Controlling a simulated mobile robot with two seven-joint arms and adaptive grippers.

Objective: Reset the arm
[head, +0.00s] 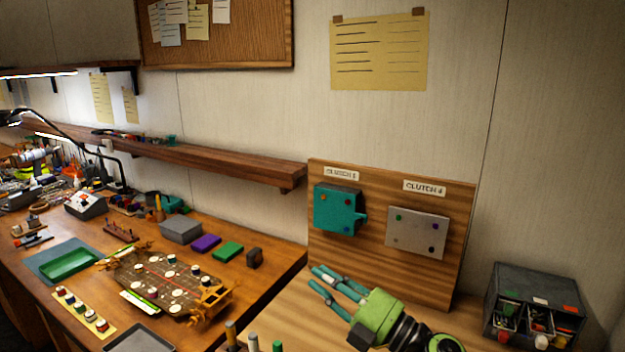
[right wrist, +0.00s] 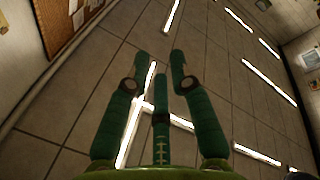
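My right gripper (head: 331,287) is in front of the wooden clutch board, low and to the right of centre in the head view. Its teal fingers are apart with nothing between them. In the right wrist view the fingers (right wrist: 163,80) are also spread and empty, with the ceiling tiles and light strips behind them. My left gripper is not in view.
A wooden board (head: 375,265) holds a teal box (head: 335,210) and a grey plate (head: 415,235) under clutch labels. A dark parts bin (head: 492,310) stands at right.

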